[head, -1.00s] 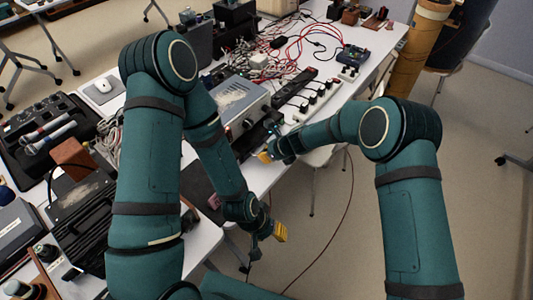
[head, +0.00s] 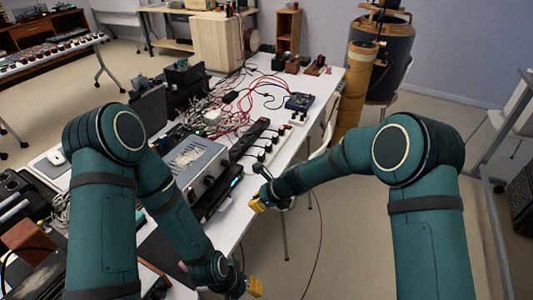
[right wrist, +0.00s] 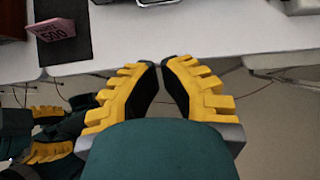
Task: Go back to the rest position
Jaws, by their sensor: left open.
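My left arm comes down from the left in the head view. Its yellow-fingered gripper (head: 254,287) is low in the picture, past the table's front edge. My right arm reaches in from the right. Its gripper (head: 258,203) is near the table's front edge.
The white table (head: 315,85) carries a grey metal device (head: 200,165), a black power strip (head: 250,140), red cables (head: 235,112) and a blue device (head: 300,102). A pink block (right wrist: 56,29) lies on a dark mat. Open floor (head: 350,240) is in front of the table.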

